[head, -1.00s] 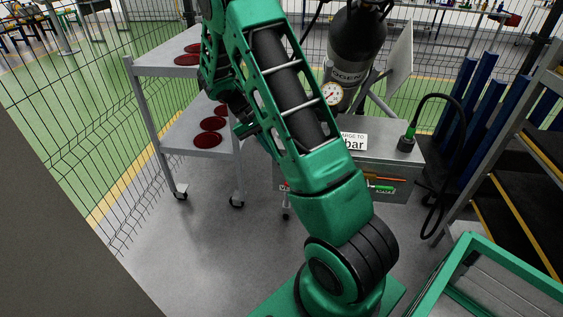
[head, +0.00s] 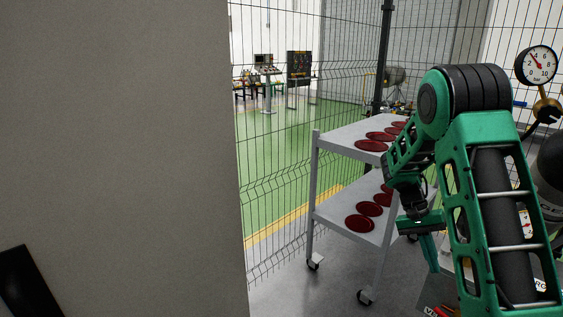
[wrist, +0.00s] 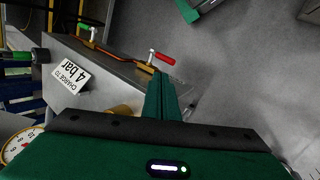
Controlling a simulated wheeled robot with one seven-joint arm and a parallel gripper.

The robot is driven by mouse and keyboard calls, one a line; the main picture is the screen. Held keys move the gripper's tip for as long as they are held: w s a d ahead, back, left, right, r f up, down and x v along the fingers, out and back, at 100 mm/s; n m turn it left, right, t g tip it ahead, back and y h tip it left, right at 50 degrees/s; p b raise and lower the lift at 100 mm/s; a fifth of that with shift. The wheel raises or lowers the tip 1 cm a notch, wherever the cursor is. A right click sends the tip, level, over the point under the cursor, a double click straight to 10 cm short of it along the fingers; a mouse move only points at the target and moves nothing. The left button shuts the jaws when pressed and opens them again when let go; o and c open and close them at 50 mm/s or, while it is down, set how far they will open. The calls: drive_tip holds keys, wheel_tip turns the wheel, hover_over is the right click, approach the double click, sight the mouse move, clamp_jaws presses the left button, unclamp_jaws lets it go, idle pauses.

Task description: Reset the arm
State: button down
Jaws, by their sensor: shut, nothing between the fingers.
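My green arm with black joints stands at the right of the head view, its elbow raised and its forearm folded down. My gripper (head: 430,252) hangs at the end of the forearm, pointing down in front of the shelf cart. In the wrist view my gripper (wrist: 162,88) shows its green fingers together and empty. They appear over or near the edge of the grey cabinet top; I cannot tell the gap. A white sign (wrist: 70,77) reading "CHARGE TO 4 bar" stands on that cabinet.
A grey two-shelf cart (head: 340,233) holds several dark red discs. A round pressure gauge (head: 537,66) is at the upper right. A wire fence (head: 275,130) runs behind. A plain grey panel (head: 120,150) fills the left.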

drive_tip(key=s+r+t+y, duration=0.1)
drive_tip(key=s+r, duration=0.6)
drive_tip(key=r, duration=0.1)
drive_tip(key=s+a+r+t+y, duration=0.1)
drive_tip(key=s+a+r, duration=0.1)
drive_tip(key=s, duration=0.5)
drive_tip(key=s+a+r+n+t, duration=0.1)
drive_tip(key=s+a+t, duration=0.1)
drive_tip(key=s, duration=0.5)
drive_tip(key=s+a+r+t+y, duration=0.1)
drive_tip(key=s+a+r, duration=0.1)
drive_tip(key=s+a, duration=0.2)
drive_tip(key=s, duration=0.3)
drive_tip(key=shift+r+n+y, duration=0.3)
drive_tip(key=shift+n, duration=0.1)
drive_tip(key=w+d+f+m+t+y, duration=0.1)
drive_tip(key=w+d+f+m+y, duration=0.1)
drive_tip(key=w+d+f, duration=0.6)
drive_tip(key=w+d+f+m+y, duration=0.15)
drive_tip(key=w+d+f, duration=0.25)
drive_tip(key=w+d, duration=0.65)
drive_tip(key=x, duration=0.4)
drive_tip(key=w+x, duration=0.1)
drive_tip(key=x, duration=0.4)
drive_tip(key=a+x, duration=0.1)
drive_tip(key=x, duration=0.4)
drive_tip(key=shift+w+r, duration=0.2)
drive_tip(key=shift+w, duration=0.1)
